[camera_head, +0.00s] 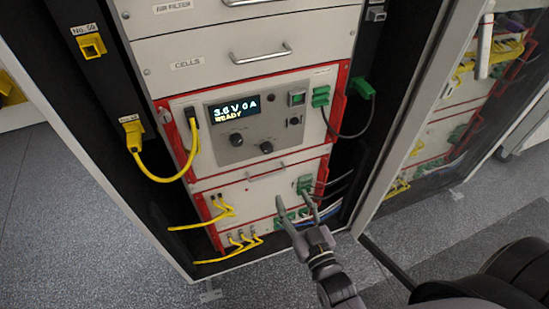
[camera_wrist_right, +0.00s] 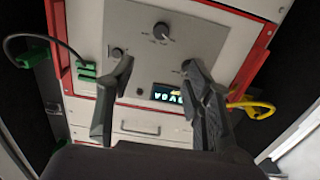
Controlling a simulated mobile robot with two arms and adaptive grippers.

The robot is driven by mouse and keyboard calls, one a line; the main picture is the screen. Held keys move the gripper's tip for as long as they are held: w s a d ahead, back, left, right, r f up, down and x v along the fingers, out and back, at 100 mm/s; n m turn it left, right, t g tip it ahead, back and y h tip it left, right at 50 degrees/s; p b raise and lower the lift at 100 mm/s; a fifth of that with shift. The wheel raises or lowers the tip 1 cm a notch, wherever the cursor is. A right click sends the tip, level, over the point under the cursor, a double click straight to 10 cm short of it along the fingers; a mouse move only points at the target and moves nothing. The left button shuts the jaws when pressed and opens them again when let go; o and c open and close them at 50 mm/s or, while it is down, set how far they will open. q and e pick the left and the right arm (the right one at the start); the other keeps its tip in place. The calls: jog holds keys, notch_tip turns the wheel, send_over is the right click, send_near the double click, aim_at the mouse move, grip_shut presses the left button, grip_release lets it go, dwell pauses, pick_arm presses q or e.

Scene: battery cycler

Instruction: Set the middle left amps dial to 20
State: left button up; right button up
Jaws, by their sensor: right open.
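The middle left unit is a grey panel (camera_head: 215,153) in a red frame. Its display (camera_head: 234,108) reads 3.6 V 0 A READY. Two black dials sit below it, a left dial (camera_head: 236,140) and a right dial (camera_head: 267,147); their labels are too small to read. My right gripper (camera_head: 294,199) is open and empty, low in front of the rack and below the dials. In the right wrist view its fingers (camera_wrist_right: 158,64) point at the panel, seen upside down. One dial (camera_wrist_right: 163,32) shows beyond the fingertips, touched by neither. My left gripper is out of view.
Yellow cables (camera_head: 178,172) hang at the panel's left. Green connectors (camera_head: 321,96) and a dark cable are on its right. A green switch (camera_head: 297,97) is right of the display. A second cabinet (camera_head: 440,130) stands at right. The floor in front is clear.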

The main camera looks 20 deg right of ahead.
aim_at(269, 151)
jog(key=w, duration=1.1)
jog(key=w+p, duration=0.1)
jog(key=w, duration=0.5)
jog(key=shift+w+a, duration=0.1)
jog(key=shift+a, duration=0.25)
jog(key=shift+c, duration=0.2)
grip_shut()
